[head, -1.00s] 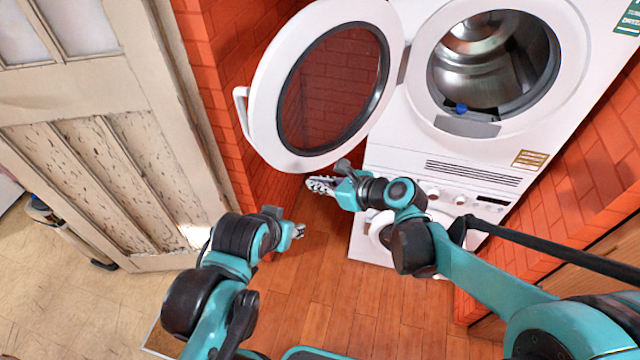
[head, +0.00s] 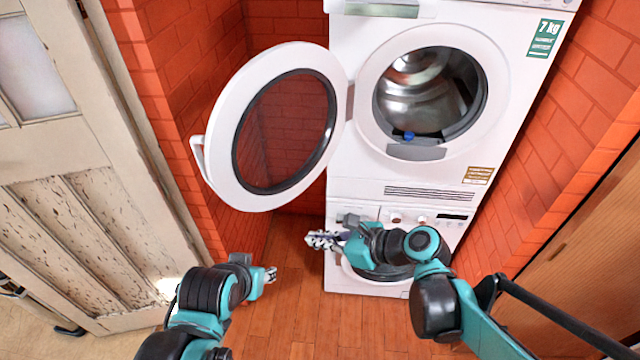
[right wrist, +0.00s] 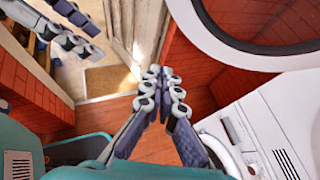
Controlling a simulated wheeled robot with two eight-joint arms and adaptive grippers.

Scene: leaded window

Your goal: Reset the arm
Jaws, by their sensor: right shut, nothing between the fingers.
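My right gripper (head: 322,240) is in front of the lower white machine, below the open round door. Its fingers are together and empty, and they also show closed in the right wrist view (right wrist: 165,85). My left gripper (head: 270,274) is at the lower left, above the wooden floor. It is small in the head view, and its finger opening is not clear. Fingers at the top left of the right wrist view (right wrist: 60,28) appear to be my left gripper's, standing apart.
An upper machine (head: 345,150) has its round door (head: 222,150) swung open to the left. A blue item (head: 409,136) lies in its drum opening. A lower machine (head: 340,285) stands beneath. Brick walls flank them. A worn door (head: 60,150) is at left. Wooden floor (head: 300,335) is clear.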

